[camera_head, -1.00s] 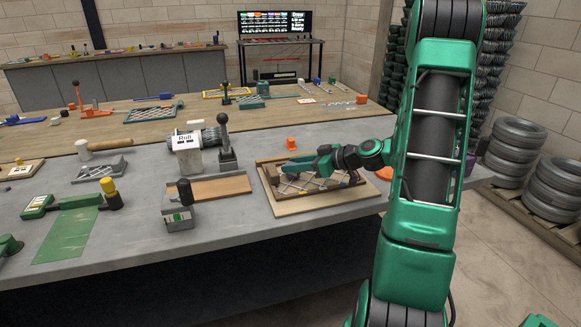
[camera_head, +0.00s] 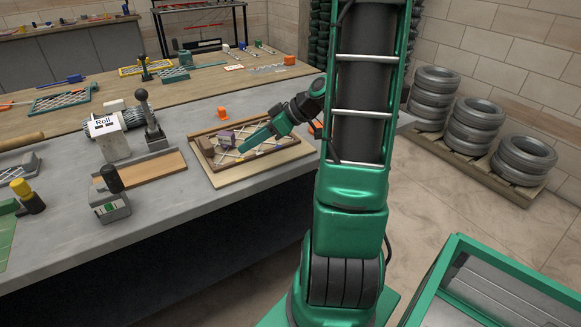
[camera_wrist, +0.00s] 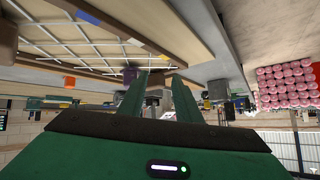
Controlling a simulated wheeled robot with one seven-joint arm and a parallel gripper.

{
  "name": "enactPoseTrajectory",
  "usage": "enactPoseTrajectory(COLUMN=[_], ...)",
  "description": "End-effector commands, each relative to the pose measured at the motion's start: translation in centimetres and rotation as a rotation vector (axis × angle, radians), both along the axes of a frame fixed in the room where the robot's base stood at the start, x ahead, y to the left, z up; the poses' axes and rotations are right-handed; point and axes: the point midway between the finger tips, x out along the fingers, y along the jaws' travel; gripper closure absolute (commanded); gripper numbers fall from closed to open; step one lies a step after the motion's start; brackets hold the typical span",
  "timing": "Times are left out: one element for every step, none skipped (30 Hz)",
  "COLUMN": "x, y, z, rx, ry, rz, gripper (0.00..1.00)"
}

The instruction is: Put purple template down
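A small purple piece, which I take to be the purple template (camera_head: 226,138), is at the far left part of the wooden frame (camera_head: 286,121) with crossed wires. It also shows in the wrist view (camera_wrist: 131,75), close to the tip of the left finger. My gripper (camera_head: 243,148) is low over the frame, just right of the purple piece. In the wrist view my gripper (camera_wrist: 157,85) has its two green fingers apart, with background visible between them. I cannot tell whether a finger touches the purple piece, as its lower part is unclear.
The frame lies on a light board (camera_head: 235,180) on the grey table. An orange block (camera_head: 222,113) stands behind it. A lever device (camera_head: 150,125), a roll stand (camera_head: 108,138) and a small grey-green device (camera_head: 110,205) stand to the left. Tires (camera_head: 475,125) are stacked at right.

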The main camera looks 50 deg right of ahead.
Motion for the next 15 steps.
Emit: enactPoseTrajectory(x=[-0.8,-1.6,-2.6,-3.4,-4.2,-5.4,-6.4,-7.3,-8.6,-9.6,-10.6,-11.9,-13.0,-14.1,-15.5], y=[1.5,2.1,2.8,3.2,3.6,4.0,4.3,4.5,4.7,4.9,5.1,5.2,5.3,5.4,5.4], z=[-0.1,-0.3,-0.6,-0.7,-0.8,-0.9,-0.9,-0.8,-0.7,-0.6,-0.4,-0.1,0.1,0.3,0.7], rx=[-0.021,-0.029,-0.04,-0.049,-0.059,-0.072,-0.082,-0.092,-0.104,-0.113,-0.121,-0.131,-0.138,-0.141,-0.146], ry=[0.078,0.135,0.206,0.257,0.309,0.372,0.419,0.464,0.519,0.56,0.597,0.645,0.68,0.712,0.75], rz=[0.001,-0.01,-0.029,-0.047,-0.069,-0.102,-0.129,-0.159,-0.203,-0.239,-0.276,-0.331,-0.374,-0.418,-0.48], gripper=[0.69,0.69,0.69,0.69,0.69,0.69,0.69,0.69,0.69,0.69,0.69,0.69,0.69,0.69,0.69])
